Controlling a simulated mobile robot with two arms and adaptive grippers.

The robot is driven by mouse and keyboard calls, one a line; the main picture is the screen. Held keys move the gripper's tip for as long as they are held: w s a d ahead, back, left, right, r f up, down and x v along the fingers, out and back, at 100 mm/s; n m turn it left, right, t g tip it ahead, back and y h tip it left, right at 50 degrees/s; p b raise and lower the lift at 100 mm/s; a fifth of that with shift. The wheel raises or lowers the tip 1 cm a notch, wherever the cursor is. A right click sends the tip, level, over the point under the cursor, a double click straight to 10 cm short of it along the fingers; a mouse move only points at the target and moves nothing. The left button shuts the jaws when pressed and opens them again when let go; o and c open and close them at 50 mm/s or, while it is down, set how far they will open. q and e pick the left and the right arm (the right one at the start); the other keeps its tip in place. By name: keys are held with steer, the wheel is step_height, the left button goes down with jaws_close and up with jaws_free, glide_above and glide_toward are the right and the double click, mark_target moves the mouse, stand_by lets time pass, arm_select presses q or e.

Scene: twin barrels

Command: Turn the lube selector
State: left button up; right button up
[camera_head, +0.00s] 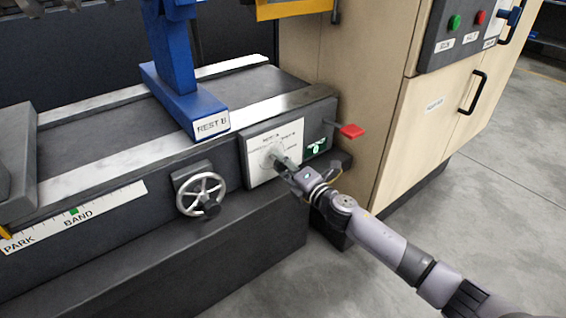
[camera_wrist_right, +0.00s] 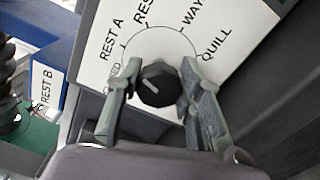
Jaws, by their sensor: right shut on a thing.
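The lube selector is a round black knob (camera_wrist_right: 158,86) on a white dial plate (camera_head: 262,143) at the right end of the machine bed. In the right wrist view a white mark on the knob slants to the upper left, toward the REST A side. Labels around the arc include REST A, WAY and QUILL; one left of the knob is partly hidden by a finger. My right gripper (camera_head: 284,166) is at the plate, its fingers (camera_wrist_right: 160,68) shut on the knob from both sides. In the head view the gripper hides the knob. My left gripper is not in view.
A silver handwheel (camera_head: 201,194) is left of the plate. A red-ended lever (camera_head: 351,131) juts out to its right. A blue REST B support (camera_head: 190,105) stands above on the bed. A beige cabinet (camera_head: 385,110) rises at right; grey floor (camera_head: 490,190) is open there.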

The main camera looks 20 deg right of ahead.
steer(key=n, duration=0.3)
steer(key=shift+a+n, duration=0.1)
steer(key=shift+n, duration=1.3)
steer(key=n, duration=0.4)
steer(key=shift+s+p, duration=0.1)
steer(key=shift+p, duration=0.25)
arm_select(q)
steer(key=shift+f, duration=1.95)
arm_select(e)
steer(key=shift+a+n, duration=0.1)
steer(key=shift+n, duration=1.3)
steer(key=o, duration=1.2)
steer(key=shift+r, duration=0.1)
steer(key=shift+c, duration=0.2)
